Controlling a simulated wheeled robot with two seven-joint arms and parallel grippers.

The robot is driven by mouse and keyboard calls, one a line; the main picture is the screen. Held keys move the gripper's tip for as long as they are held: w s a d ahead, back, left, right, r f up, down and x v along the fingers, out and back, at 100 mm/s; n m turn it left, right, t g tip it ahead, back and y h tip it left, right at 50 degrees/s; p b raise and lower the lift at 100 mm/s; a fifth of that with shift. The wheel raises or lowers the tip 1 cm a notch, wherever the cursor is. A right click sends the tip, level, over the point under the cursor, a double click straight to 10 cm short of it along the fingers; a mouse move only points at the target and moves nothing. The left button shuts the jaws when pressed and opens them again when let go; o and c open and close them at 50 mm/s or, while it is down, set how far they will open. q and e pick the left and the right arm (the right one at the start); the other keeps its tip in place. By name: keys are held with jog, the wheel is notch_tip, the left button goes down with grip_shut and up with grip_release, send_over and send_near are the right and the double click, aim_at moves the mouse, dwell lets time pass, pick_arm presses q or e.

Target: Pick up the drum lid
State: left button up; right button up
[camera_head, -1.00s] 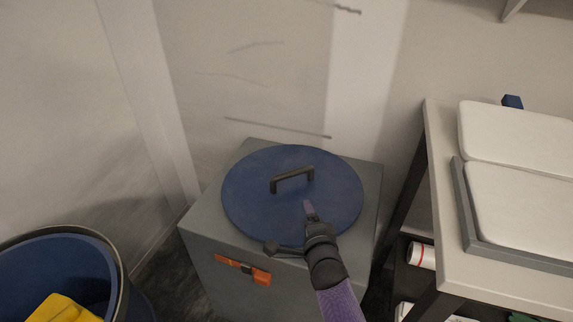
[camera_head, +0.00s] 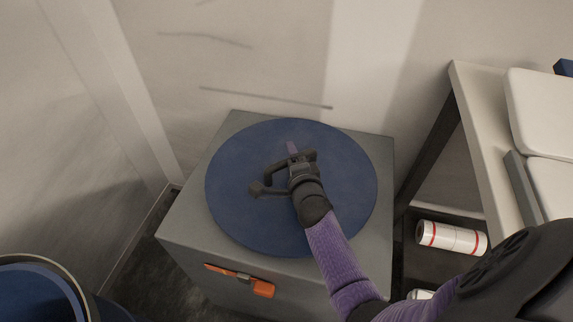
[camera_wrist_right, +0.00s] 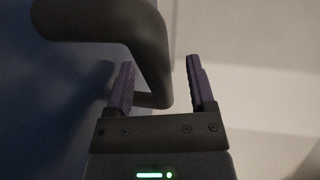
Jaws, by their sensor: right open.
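The round blue drum lid (camera_head: 345,185) lies flat on top of a grey box. Its dark handle (camera_head: 270,173) stands up from the middle and is partly covered by my gripper in the head view. My right gripper (camera_head: 293,152) is at the handle, with one purple fingertip showing past it. In the right wrist view the two purple fingers (camera_wrist_right: 162,85) are apart, and the handle's bar (camera_wrist_right: 152,45) runs between them, nearer the left finger. The blue lid surface (camera_wrist_right: 50,110) is at the left there. My left gripper is not in view.
The grey box (camera_head: 190,225) has an orange latch (camera_head: 240,280) on its front. A blue bin (camera_head: 35,290) stands at lower left. A bench (camera_head: 480,120) with white pads (camera_head: 540,110) is at right, with a red-striped white roll (camera_head: 452,238) below. Walls close off the back.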

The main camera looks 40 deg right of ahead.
jog(key=shift+s, duration=0.1)
grip_shut()
dwell(1.2)
